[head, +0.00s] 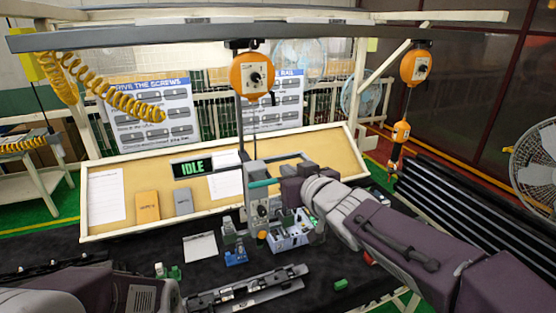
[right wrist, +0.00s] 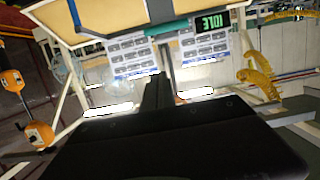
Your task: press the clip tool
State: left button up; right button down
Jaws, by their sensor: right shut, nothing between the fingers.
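The clip tool (head: 262,207) is a small grey press with a teal handle bar (head: 264,183), standing on the dark bench in the head view. In the right wrist view, which is upside down, the teal handle bar (right wrist: 167,28) crosses near the top. My right gripper (head: 284,191) is shut and empty, beside the tool's right side at about handle height. Its dark fingers also show in the right wrist view (right wrist: 158,92), apart from the bar in that picture. Whether they touch the tool is unclear. My left arm enters at lower left; its gripper is not seen.
A display (head: 193,167) reads IDLE behind the tool. A light blue bin (head: 290,238) and a blue block (head: 236,256) stand beside it. A long dark rail (head: 245,290) lies in front, with green clips (head: 168,271) at left. Orange hoists (head: 252,75) hang overhead.

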jog(key=shift+w+f, duration=0.2)
jog(key=b, duration=0.2)
send_over(274, 180)
notch_tip(274, 180, down, 3)
jog(key=shift+w+a+r, duration=0.1)
jog(key=shift+r, duration=0.1)
notch_tip(274, 180, down, 2)
jog(key=shift+f+b, duration=0.1)
jog(key=shift+b, duration=0.6)
jog(key=shift+f, duration=0.35)
jog(key=shift+s+f, duration=0.35)
jog(key=shift+f, duration=0.05)
jog(key=shift+w+f, duration=0.1)
jog(key=shift+w, duration=0.05)
